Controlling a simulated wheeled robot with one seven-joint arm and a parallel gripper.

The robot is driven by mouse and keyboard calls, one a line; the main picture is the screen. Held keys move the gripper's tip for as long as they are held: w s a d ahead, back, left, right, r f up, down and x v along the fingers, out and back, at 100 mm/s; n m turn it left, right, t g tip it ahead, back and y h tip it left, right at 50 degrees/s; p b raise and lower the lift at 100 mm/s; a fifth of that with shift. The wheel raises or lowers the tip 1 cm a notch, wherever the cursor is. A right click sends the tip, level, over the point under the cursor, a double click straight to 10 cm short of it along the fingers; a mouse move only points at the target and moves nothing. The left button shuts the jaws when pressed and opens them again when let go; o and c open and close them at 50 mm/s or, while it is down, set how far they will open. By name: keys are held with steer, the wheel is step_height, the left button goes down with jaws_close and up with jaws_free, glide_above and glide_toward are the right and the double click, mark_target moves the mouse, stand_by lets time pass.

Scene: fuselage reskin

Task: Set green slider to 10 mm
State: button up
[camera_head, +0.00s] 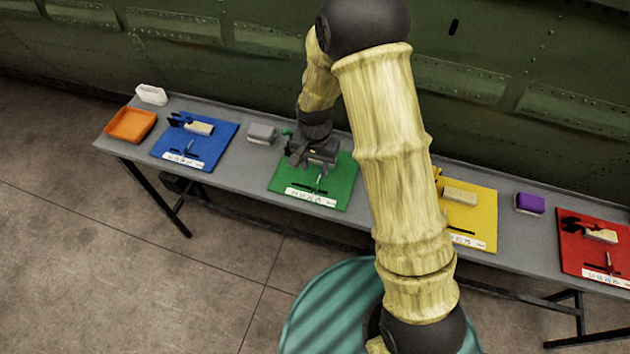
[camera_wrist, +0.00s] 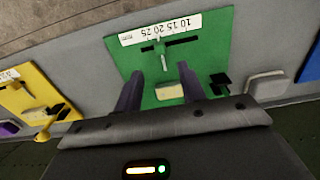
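The green board (camera_head: 340,190) lies on the long grey table in the head view, below my gripper (camera_head: 313,160). It also fills the middle of the wrist view (camera_wrist: 205,50). Its slider (camera_wrist: 162,56) is a thin pale upright handle at a dark slot, beside a white scale strip (camera_wrist: 140,36) with marks such as 10, 15, 20 and 25. The slider also shows in the head view (camera_head: 319,182). My gripper (camera_wrist: 160,71) is open, its two dark fingers apart above the board with the slider just beyond their tips. The exact slider reading is too small to tell.
A cream block (camera_wrist: 170,92) and a black fixture (camera_wrist: 220,83) sit on the green board. A blue board (camera_head: 215,150), a yellow board (camera_head: 480,215) and a red board (camera_head: 590,250) share the table. A grey block (camera_head: 262,133) lies left of the green board.

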mark_target(315, 185)
step_height(315, 185, down, 9)
steer(key=shift+f+p, duration=0.1)
steer(key=shift+p, duration=0.8)
jaws_close()
